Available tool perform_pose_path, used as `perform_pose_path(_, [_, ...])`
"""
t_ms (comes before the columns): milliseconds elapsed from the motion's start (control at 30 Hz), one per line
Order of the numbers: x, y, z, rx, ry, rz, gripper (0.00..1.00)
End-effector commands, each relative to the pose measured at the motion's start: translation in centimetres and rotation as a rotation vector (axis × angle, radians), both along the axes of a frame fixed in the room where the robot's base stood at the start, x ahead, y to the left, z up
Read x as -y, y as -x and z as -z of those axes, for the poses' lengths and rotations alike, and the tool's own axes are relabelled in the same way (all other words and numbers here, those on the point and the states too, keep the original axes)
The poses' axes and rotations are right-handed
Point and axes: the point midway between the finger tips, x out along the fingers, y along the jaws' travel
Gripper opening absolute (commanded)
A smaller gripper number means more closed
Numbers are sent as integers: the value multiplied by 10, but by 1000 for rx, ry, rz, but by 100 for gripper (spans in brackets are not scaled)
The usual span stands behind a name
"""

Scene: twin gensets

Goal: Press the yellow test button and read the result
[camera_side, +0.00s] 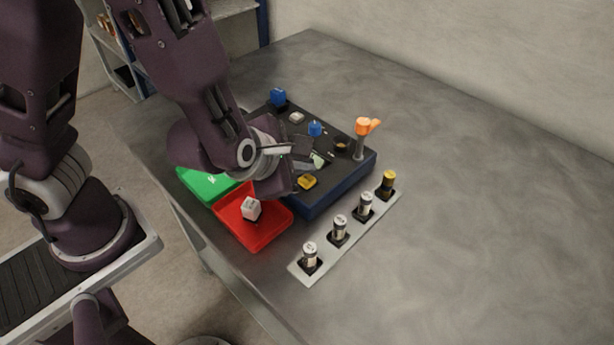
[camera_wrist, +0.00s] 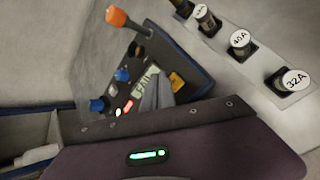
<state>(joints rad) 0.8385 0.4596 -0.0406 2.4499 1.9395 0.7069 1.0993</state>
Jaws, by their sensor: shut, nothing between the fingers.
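The yellow test button (camera_side: 307,182) sits on the near edge of the dark panel box (camera_side: 333,186), and it also shows in the wrist view (camera_wrist: 178,80). My gripper (camera_side: 306,165) is shut and empty, low over the panel beside the button. In the wrist view my gripper's grey fingers (camera_wrist: 157,88) lie just left of the button; I cannot tell if they touch the panel. A pale display (camera_wrist: 146,79) with dark lettering is partly hidden by the fingers, and I cannot read it fully. Small red and white spots show on the panel beside it.
An orange-handled lever (camera_side: 366,127) stands up at the panel's right corner. Blue knobs (camera_side: 315,129) are on top. A pale strip (camera_side: 325,257) holds several labelled fuses. The table's right is clear.

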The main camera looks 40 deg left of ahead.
Motion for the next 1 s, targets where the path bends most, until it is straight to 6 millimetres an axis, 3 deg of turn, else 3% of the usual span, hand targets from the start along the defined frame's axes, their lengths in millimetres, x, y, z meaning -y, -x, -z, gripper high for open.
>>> perform_pose_path(1000, [0, 0, 9, -1, -1, 0, 0])
